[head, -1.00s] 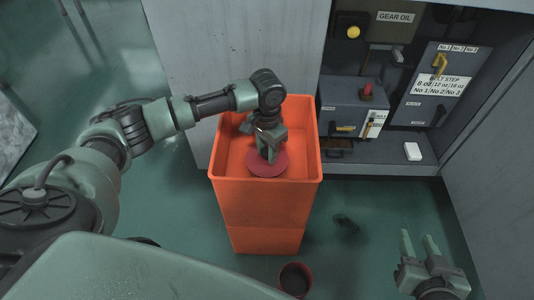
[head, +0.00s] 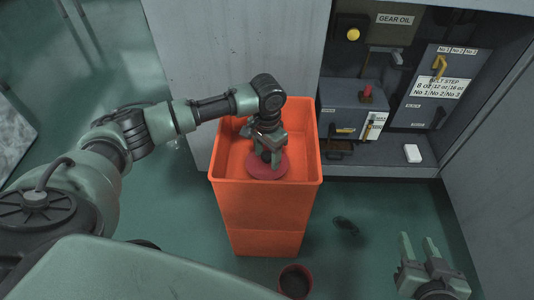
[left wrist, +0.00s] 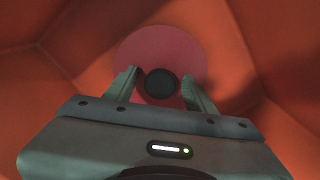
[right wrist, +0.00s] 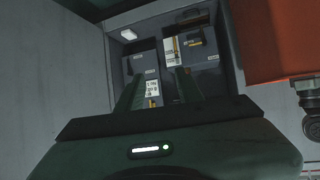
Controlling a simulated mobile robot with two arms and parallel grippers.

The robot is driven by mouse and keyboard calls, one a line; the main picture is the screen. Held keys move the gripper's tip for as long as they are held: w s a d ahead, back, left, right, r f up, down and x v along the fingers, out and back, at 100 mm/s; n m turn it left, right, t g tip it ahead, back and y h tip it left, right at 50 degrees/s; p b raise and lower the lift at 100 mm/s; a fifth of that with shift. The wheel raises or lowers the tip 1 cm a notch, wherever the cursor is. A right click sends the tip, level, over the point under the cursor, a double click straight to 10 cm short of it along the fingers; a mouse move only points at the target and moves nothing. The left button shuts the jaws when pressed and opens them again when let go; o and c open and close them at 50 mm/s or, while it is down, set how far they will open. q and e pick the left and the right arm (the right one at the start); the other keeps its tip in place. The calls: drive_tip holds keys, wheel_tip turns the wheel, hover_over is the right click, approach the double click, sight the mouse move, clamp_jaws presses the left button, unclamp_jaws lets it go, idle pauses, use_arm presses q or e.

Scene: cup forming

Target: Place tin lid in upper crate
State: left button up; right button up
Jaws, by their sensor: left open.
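The tin lid (head: 267,166) is a flat red disc with a dark round knob, lying inside the upper orange crate (head: 222,160). It also shows in the left wrist view (left wrist: 130,50), with its knob (left wrist: 160,83) between the fingers. My left gripper (head: 270,158) is inside the crate, directly over the lid. Its fingers (left wrist: 162,88) stand apart on both sides of the knob, with gaps visible. My right gripper (head: 419,250) is open and empty at the lower right, above the floor; its spread fingers also show in the right wrist view (right wrist: 157,92).
A lower orange crate (head: 265,242) stands under the upper one. A dark red round container (head: 295,281) is on the floor in front. A grey machine cabinet with control boxes (head: 355,108) and a white block (head: 413,153) is behind. A dark patch (head: 346,225) lies on the green floor.

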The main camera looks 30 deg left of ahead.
sight(267, 155)
use_arm(q)
wheel_tip(267, 155, up, 7)
drive_tip(key=p, duration=0.2)
drive_tip(key=shift+r+p, duration=0.2)
drive_tip(key=shift+p, duration=0.15)
wheel_tip(267, 155, up, 5)
drive_tip(key=shift+p, duration=0.8)
use_arm(e)
drive_tip(key=s+d+f+g+h, duration=0.1)
drive_tip(key=s+d+f+g, duration=0.1)
drive_tip(key=s, duration=0.5)
drive_tip(key=s+d+f+g+h, duration=0.1)
drive_tip(key=s+d+f+g, duration=0.1)
drive_tip(key=s+f+g, duration=0.2)
drive_tip(key=s+g, duration=0.2)
drive_tip(key=shift+s+d, duration=0.35)
